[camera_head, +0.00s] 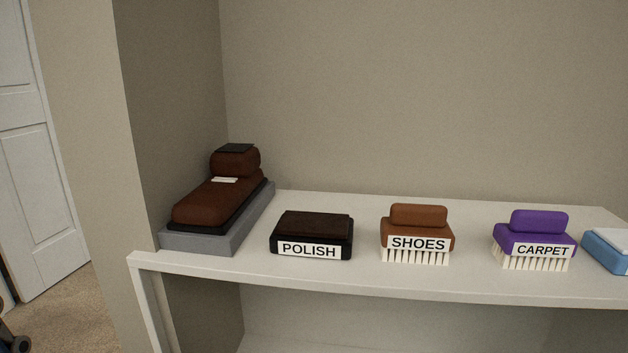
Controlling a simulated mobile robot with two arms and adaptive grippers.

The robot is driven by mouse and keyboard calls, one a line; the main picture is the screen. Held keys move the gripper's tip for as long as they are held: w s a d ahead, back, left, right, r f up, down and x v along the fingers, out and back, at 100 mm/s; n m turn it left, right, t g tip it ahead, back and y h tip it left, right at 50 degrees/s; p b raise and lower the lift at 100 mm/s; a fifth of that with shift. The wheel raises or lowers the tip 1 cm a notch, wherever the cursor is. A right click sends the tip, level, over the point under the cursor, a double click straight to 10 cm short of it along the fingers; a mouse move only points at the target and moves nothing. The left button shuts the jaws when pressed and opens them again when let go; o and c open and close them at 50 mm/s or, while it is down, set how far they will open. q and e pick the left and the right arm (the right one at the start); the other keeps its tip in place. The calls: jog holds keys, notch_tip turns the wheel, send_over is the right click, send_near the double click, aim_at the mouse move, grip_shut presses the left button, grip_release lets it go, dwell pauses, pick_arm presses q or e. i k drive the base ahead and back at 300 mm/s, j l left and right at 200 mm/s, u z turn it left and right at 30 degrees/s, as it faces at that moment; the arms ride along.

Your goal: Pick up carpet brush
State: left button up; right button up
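The carpet brush (535,236) has a purple body and handle, white bristles and a white label reading CARPET. It stands bristles down on the white shelf (350,280), near the front edge at the right. Neither gripper can be made out in the head view. A small dark part shows at the bottom left corner, too cut off to identify. Nothing touches the carpet brush.
Left of it stand a brown SHOES brush (417,226) and a dark POLISH block (312,230). A brown brush lies on a grey tray (245,232) by the left wall. A blue item (602,252) sits close at the right, partly cut off.

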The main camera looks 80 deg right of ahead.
aim_at(536, 241)
jog(key=z, duration=0.5)
jog(key=j+z, duration=0.15)
jog(key=z, duration=0.35)
jog(key=k+z, duration=0.1)
jog(key=z, duration=0.85)
jog(key=k+z, duration=0.1)
jog(key=z, duration=0.9)
jog(key=k+z, duration=0.1)
jog(key=z, duration=0.4)
